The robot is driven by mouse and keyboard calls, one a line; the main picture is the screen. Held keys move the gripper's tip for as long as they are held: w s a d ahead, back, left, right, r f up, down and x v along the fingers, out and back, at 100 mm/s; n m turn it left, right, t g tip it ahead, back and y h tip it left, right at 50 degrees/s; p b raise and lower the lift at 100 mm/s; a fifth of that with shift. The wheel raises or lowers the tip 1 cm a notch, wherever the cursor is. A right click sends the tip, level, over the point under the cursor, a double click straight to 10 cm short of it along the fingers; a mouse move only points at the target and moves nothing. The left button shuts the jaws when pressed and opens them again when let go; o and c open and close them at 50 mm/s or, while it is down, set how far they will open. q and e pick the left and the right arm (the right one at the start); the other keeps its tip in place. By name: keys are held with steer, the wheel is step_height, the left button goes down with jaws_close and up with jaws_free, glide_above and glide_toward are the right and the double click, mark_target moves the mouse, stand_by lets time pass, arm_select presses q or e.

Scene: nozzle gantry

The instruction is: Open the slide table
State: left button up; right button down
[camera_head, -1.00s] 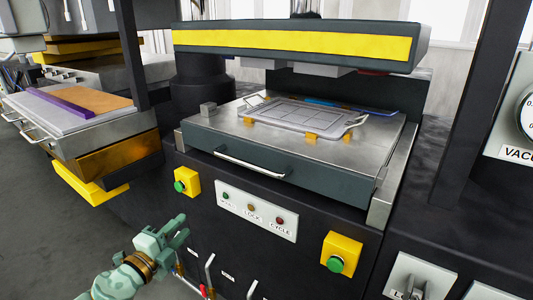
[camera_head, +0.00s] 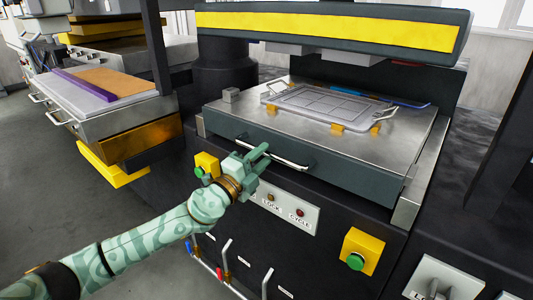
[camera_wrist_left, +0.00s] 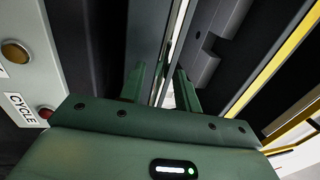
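The slide table (camera_head: 330,148) has a steel top and a dark teal front with a bar handle (camera_head: 290,163). It sits in under the yellow-striped beam. My left gripper (camera_head: 262,152) is at the slide table's front, overlapping the left half of the handle. In the left wrist view its two fingers (camera_wrist_left: 160,88) are apart, with a pale bar running up between and beyond them. I cannot tell whether they touch the handle. My right gripper is not in view.
A framed plate (camera_head: 325,103) lies on the slide table between orange blocks. Below are a yellow box with a green button (camera_head: 356,262), a second yellow box (camera_head: 206,163) beside my left gripper and a lamp panel (camera_head: 300,213). A neighbouring station (camera_head: 110,120) stands at left.

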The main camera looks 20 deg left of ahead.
arm_select(q)
steer(key=shift+x, duration=1.1)
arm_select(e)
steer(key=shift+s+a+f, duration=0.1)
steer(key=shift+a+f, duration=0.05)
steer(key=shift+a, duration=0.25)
arm_select(q)
steer(key=shift+c, duration=0.3)
jaws_close()
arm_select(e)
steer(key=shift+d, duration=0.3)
